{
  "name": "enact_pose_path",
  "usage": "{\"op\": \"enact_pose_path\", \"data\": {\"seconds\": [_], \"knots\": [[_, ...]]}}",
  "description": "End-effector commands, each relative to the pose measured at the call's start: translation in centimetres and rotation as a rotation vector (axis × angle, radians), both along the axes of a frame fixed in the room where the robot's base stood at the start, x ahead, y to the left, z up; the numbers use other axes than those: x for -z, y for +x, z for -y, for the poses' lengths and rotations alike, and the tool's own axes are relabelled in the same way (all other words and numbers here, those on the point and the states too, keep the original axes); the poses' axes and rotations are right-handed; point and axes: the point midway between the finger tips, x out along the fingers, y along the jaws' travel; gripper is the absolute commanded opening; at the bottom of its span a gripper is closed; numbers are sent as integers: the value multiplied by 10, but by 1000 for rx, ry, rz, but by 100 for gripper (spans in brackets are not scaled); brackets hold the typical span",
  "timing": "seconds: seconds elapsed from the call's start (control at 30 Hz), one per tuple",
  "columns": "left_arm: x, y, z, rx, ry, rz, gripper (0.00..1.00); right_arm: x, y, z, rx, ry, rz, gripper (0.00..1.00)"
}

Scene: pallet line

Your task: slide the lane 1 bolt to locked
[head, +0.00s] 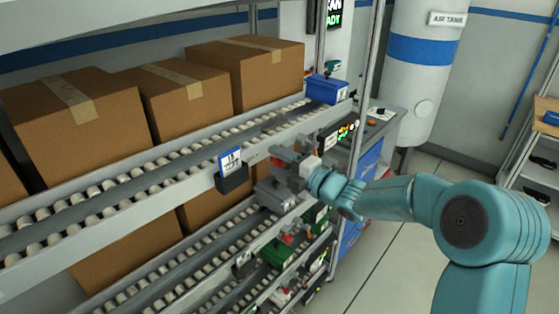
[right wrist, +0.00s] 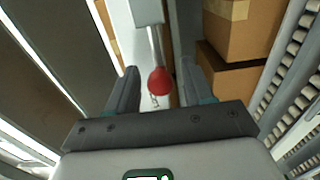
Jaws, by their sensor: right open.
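The lane 1 bolt shows in the right wrist view as a red ball knob (right wrist: 160,80) on a thin metal rod along a pale rail. My right gripper (head: 280,166) is at the front rail of the upper roller lane in the head view, where it hides most of the bolt. In the right wrist view, the right gripper (right wrist: 160,92) is open, with one finger on each side of the knob and a gap to each. Whether the fingertips reach past the knob is hard to tell. My left gripper is not in view.
Cardboard boxes (head: 78,120) stand on the upper roller lane (head: 120,190). A card holder (head: 232,178) is on the rail left of the gripper. A blue bin (head: 325,90) sits at the lane's far end. Lower lanes hold green and grey bins. Floor at right is clear.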

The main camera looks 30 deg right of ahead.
Motion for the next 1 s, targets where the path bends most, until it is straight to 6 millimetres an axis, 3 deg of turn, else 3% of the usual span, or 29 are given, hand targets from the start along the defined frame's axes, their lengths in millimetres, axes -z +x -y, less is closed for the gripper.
{"op": "enact_pose_path", "data": {"seconds": [0.13,0.17,0.3,0.47,0.8,1.0], "knots": [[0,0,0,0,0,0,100,0,0,0,0,0,0,52],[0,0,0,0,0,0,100,0,0,0,0,0,0,45],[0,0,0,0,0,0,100,0,0,0,0,0,0,0],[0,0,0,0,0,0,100,0,0,2,0,0,0,0],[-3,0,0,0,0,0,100,-1,18,45,2,-1,1,0],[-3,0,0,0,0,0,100,-1,19,47,4,2,1,0]]}}
